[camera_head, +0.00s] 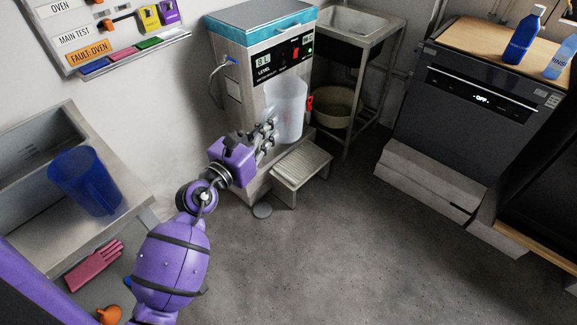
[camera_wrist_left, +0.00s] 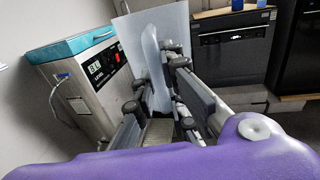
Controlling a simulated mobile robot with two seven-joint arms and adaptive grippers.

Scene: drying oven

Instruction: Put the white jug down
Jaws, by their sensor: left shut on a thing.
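The white jug (camera_head: 289,108) is a translucent, pale container in front of the steel machine with the teal top. It looks upright in the head view. My left gripper (camera_head: 268,133) reaches it from the lower left and is shut on it. In the left wrist view the jug (camera_wrist_left: 158,55) stands between the fingers of the left gripper (camera_wrist_left: 161,82), with its upper part clear of them. The fingers hide part of its side. I cannot tell whether its base touches anything. My right gripper is in neither view.
The machine (camera_head: 240,90) stands behind the jug, with a small step-like tray (camera_head: 302,165) low in front. A blue jug (camera_head: 85,180) is on the left sink counter. A basin (camera_head: 333,107) sits under the back sink. The middle floor (camera_head: 310,250) is clear.

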